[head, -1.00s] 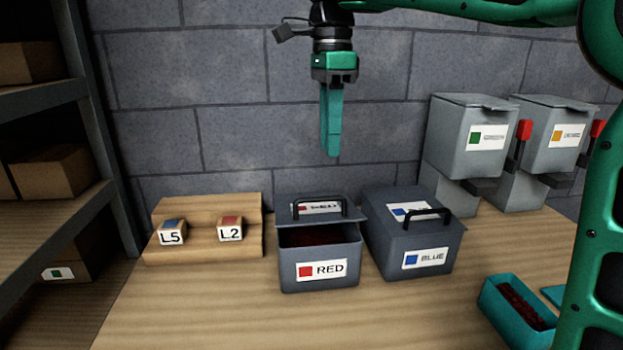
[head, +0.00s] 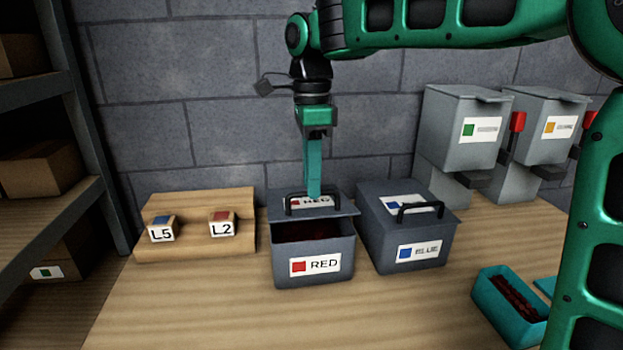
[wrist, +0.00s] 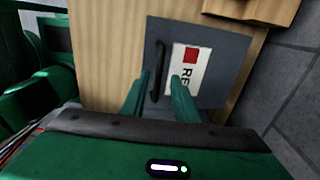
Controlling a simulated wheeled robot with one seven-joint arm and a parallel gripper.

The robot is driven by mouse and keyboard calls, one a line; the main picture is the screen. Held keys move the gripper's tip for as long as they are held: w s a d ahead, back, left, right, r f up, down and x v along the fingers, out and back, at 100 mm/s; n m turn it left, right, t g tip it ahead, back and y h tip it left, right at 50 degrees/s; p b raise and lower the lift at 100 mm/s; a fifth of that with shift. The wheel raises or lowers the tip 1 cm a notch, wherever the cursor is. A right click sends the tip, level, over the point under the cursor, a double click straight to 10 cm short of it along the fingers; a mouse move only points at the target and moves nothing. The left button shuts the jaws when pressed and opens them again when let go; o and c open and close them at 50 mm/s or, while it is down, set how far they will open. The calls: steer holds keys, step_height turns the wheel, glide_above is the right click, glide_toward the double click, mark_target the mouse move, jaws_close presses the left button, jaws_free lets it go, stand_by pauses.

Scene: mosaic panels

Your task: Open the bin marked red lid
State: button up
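The grey bin with a RED label (head: 314,266) stands on the table. Its lid (head: 335,202) sits toward the back, leaving the front part of the bin open, with dark red contents showing. The lid's black handle (head: 313,195) is upright at the lid's front; it also shows in the wrist view (wrist: 158,62). My gripper (head: 314,194) points down at the handle. In the wrist view my gripper (wrist: 158,80) is open, with the handle between its two green fingers. I cannot tell whether either finger touches it.
A closed BLUE bin (head: 405,238) stands close on the right. A wooden stand (head: 190,200) with blocks L5 and L2 is on the left. A teal tray (head: 505,305) lies at the front right. Two grey dispensers (head: 465,130) stand behind.

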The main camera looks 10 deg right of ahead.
steer(key=shift+f, duration=0.1)
jaws_close()
steer(key=shift+w+r, duration=0.25)
steer(key=shift+r, duration=0.05)
stand_by(0.4)
